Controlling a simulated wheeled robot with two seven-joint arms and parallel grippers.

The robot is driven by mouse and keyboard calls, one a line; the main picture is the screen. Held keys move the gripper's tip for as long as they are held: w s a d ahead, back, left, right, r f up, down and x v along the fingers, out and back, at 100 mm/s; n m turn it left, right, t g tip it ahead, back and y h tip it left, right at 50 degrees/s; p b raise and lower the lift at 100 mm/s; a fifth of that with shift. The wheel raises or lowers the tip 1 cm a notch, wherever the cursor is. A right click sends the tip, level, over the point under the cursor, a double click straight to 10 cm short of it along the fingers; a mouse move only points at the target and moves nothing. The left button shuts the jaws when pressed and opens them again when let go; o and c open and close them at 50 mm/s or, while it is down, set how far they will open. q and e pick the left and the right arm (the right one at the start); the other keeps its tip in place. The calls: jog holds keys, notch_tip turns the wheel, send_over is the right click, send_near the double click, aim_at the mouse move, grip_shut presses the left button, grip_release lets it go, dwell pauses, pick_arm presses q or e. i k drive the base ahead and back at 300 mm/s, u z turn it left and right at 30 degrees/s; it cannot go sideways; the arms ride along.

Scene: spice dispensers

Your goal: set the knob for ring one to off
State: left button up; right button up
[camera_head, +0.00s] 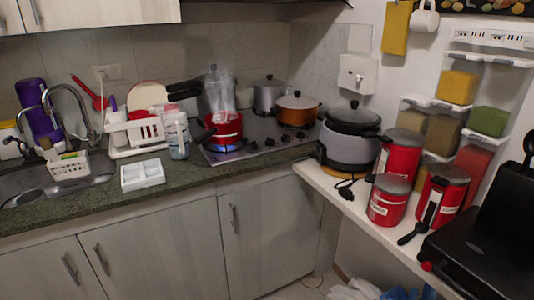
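The stove (262,127) is a dark cooktop set into the green stone counter. A row of small dark knobs (269,142) runs along its front edge, right of the red pot. Which knob belongs to ring one, and their exact turn, cannot be told at this size. A blue flame (233,147) shows under the red pot (223,131) on the front left burner. Whitish steam or a blurred shape rises above that pot. Neither of my grippers is in view.
An orange pot (296,110) and a silver pot (267,94) stand on the cooktop's back part. A rice cooker (350,135) and red canisters (388,200) fill the right shelf. A white tray (143,175) and dish rack (136,137) stand left of the stove.

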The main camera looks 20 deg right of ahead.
aim_at(253, 146)
jog(key=z, duration=1.45)
jog(key=i, duration=1)
jog(key=u, duration=0.25)
